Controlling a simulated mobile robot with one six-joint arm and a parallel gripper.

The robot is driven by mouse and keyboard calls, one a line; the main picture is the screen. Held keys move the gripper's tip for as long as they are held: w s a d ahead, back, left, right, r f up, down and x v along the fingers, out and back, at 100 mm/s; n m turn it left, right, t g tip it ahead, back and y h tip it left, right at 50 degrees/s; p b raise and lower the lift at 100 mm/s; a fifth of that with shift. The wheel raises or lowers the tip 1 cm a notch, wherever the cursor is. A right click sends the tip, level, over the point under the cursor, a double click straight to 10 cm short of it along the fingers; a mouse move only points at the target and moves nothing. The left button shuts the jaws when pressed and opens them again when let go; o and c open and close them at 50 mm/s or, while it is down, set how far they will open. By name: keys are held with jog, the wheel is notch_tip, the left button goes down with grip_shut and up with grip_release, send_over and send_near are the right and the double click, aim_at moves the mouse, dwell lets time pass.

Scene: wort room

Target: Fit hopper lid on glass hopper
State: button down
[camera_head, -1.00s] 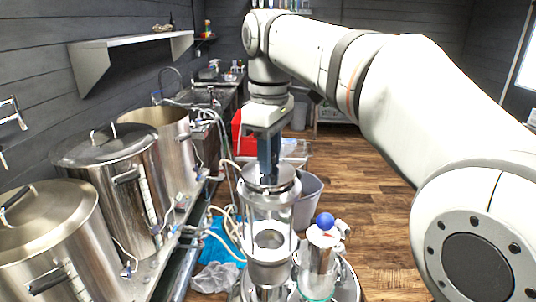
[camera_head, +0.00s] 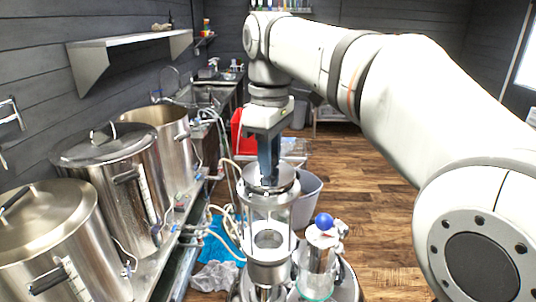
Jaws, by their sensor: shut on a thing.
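The glass hopper (camera_head: 268,218) is a clear cylinder with metal rims, standing upright at the bottom centre of the head view. The hopper lid (camera_head: 283,182) is a round metal disc at the hopper's top rim. My gripper (camera_head: 268,172) points straight down over the hopper and is shut on the lid's middle part. The fingertips and the grasped part are largely hidden. The lid looks level and in line with the hopper. I cannot tell whether it is fully seated or slightly above the rim.
A metal vessel with a blue ball (camera_head: 324,221) on top stands close to the hopper's right. Steel kettles (camera_head: 112,165) line the left bench. A grey bin (camera_head: 308,196) is behind the hopper. The wooden floor (camera_head: 365,215) to the right is clear.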

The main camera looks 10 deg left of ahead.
jog(key=shift+f+b, duration=0.45)
jog(key=shift+f, duration=0.15)
dwell(0.3)
jog(key=c, duration=1.4)
grip_release()
jog(key=shift+c, duration=0.2)
notch_tip(320, 180, up, 6)
jog(key=p, duration=0.5)
jog(key=shift+f, duration=0.1)
jog(key=shift+r, duration=2.65)
jog(key=s+d+f+m+t+b, duration=0.1)
jog(key=s+d+f+m+b, duration=0.2)
jog(key=d+f, duration=0.4)
jog(key=s+d+f+m+t+b, duration=0.1)
jog(key=s+d+f+m+b, duration=0.2)
jog(key=f, duration=1.2)
jog(key=s+d+f+m+t+b, duration=0.1)
jog(key=s+d+f+m+b, duration=0.1)
jog(key=s+d+f+m, duration=0.6)
notch_tip(320, 180, down, 4)
jog(key=d, duration=0.2)
jog(key=shift+s+d+b, duration=0.2)
jog(key=shift+d+b, duration=0.15)
jog(key=shift+b, duration=0.05)
